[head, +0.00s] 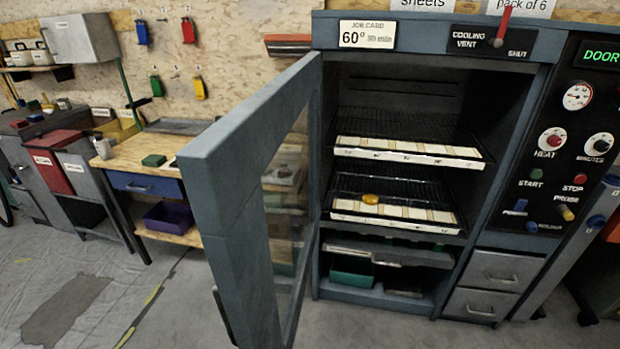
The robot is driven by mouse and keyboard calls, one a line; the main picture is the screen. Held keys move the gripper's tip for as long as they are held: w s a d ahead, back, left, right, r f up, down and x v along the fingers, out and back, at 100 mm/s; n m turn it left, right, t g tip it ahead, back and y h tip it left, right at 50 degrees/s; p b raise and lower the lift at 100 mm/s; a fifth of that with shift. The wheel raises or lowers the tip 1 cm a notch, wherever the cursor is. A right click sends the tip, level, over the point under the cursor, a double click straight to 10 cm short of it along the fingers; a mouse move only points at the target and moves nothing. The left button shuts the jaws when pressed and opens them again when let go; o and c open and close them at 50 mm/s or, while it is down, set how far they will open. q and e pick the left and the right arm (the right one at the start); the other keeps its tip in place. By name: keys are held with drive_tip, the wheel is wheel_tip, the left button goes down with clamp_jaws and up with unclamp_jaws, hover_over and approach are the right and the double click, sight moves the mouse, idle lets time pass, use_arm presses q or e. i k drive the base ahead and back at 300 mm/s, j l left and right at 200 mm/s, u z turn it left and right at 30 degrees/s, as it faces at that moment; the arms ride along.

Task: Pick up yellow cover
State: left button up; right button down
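No object is clearly a yellow cover. A small round yellow-orange object (370,198) lies on the lower rack's pale strip inside the open cabinet. At the far left, a yellow bin (120,131) stands at the back beside the wooden workbench; its top is too small to make out. A yellow tool or holder (199,88) hangs on the chipboard wall. Neither of my grippers shows in the head view.
The blue-grey cabinet door (228,210) stands open toward me, between the workbench (135,156) and the cabinet racks (410,128). A control panel (570,140) is at the right. Open floor (150,290) lies at the lower left.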

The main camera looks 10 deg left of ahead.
sight(368, 199)
drive_tip(key=i+j+z, duration=0.15)
drive_tip(key=j, duration=0.35)
drive_tip(key=i+j+z, duration=0.2)
drive_tip(key=j, duration=0.35)
drive_tip(key=j+z, duration=0.15)
drive_tip(key=j, duration=0.4)
